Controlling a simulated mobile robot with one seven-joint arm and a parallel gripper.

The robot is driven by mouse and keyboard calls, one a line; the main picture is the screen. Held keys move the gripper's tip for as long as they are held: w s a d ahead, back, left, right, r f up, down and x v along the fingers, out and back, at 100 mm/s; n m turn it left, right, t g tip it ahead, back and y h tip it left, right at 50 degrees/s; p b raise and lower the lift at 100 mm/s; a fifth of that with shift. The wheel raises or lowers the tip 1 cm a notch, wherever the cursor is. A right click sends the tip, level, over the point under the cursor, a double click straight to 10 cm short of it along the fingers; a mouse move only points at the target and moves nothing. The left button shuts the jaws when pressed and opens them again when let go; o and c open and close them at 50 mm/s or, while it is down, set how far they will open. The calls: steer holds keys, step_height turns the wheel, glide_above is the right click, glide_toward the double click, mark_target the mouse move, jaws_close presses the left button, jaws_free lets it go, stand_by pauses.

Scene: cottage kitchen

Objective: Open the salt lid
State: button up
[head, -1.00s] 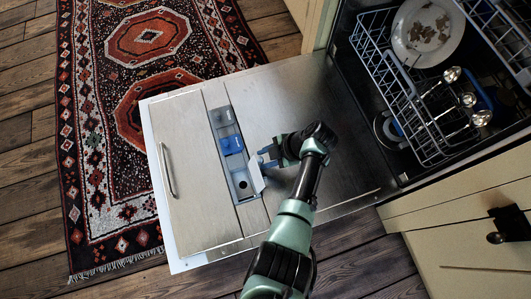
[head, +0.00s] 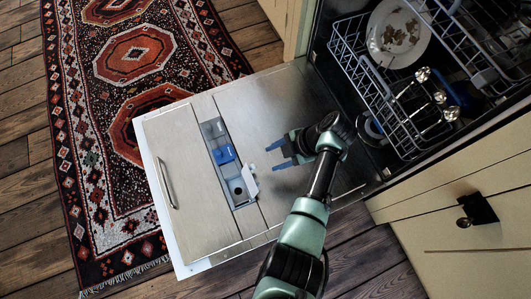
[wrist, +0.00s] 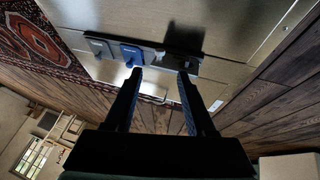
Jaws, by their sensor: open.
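The salt lid (head: 251,181) is a small pale flap at the near end of the dispenser strip (head: 217,133) on the lowered dishwasher door. It stands raised on the right side of its compartment, and a dark round opening (head: 237,189) shows beside it. My gripper (head: 276,156) is open and empty, its blue fingers spread above the door, to the upper right of the lid and apart from it. In the wrist view the open fingers (wrist: 160,74) point toward the strip; the salt compartment (wrist: 181,60) looks dark near the right fingertip, and the lid is not clear there.
A blue lid (head: 225,154) sits mid-strip. The dishwasher door (head: 180,190) is flat and otherwise clear, with a handle (head: 166,183) at left. A lower rack (head: 384,87) holding a plate (head: 398,32) and spoons stands at right. A patterned rug (head: 95,165) lies beyond the door.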

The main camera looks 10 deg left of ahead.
steer(key=shift+p+v, duration=0.3)
steer(key=shift+v, duration=0.9)
